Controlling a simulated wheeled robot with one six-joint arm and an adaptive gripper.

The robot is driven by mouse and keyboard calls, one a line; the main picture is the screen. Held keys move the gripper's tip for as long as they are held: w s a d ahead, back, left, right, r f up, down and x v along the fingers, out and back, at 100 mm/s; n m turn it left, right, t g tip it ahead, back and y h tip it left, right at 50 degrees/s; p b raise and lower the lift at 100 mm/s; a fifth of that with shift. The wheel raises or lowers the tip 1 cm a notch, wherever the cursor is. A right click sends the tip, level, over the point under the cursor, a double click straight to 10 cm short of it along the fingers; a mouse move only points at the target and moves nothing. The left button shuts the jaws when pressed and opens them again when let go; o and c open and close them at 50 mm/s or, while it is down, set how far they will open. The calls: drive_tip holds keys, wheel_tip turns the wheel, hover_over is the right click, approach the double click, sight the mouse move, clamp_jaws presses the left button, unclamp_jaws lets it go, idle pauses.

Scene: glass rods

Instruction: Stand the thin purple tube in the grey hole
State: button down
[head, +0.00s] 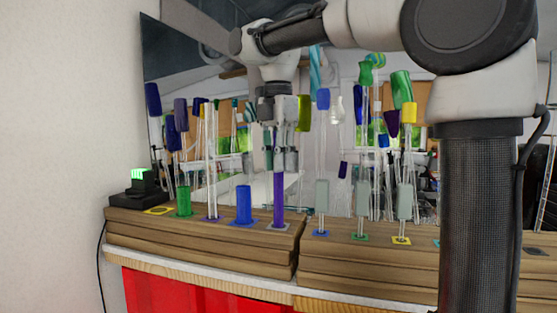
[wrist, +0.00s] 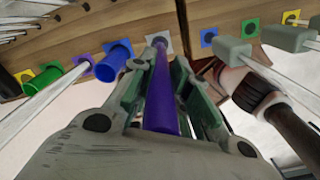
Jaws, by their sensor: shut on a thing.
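The thin purple tube (head: 279,200) is upright in the head view, below my gripper (head: 279,160). My gripper is shut on the tube, with a finger on each side of it. In the wrist view the tube (wrist: 162,100) runs between the fingers (wrist: 160,82) toward the wood. Its far end meets the pale grey square plate (wrist: 167,47) that marks the grey hole. In the head view its lower end is at the grey plate (head: 271,226). The tube covers the hole itself, and I cannot tell how deep the end sits.
A wide blue tube (head: 243,205) stands close on the left, with a green tube (head: 184,200) and clear rods (head: 211,160) beyond. Rods with grey blocks (head: 322,195) stand to the right on a second wooden block. An empty yellow plate (head: 158,210) is at far left.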

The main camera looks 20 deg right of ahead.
drive_tip(key=shift+f, duration=0.6)
idle(0.3)
drive_tip(key=c, duration=1.6)
unclamp_jaws()
drive_tip(key=shift+c, duration=0.2)
drive_tip(key=shift+r, duration=5.5)
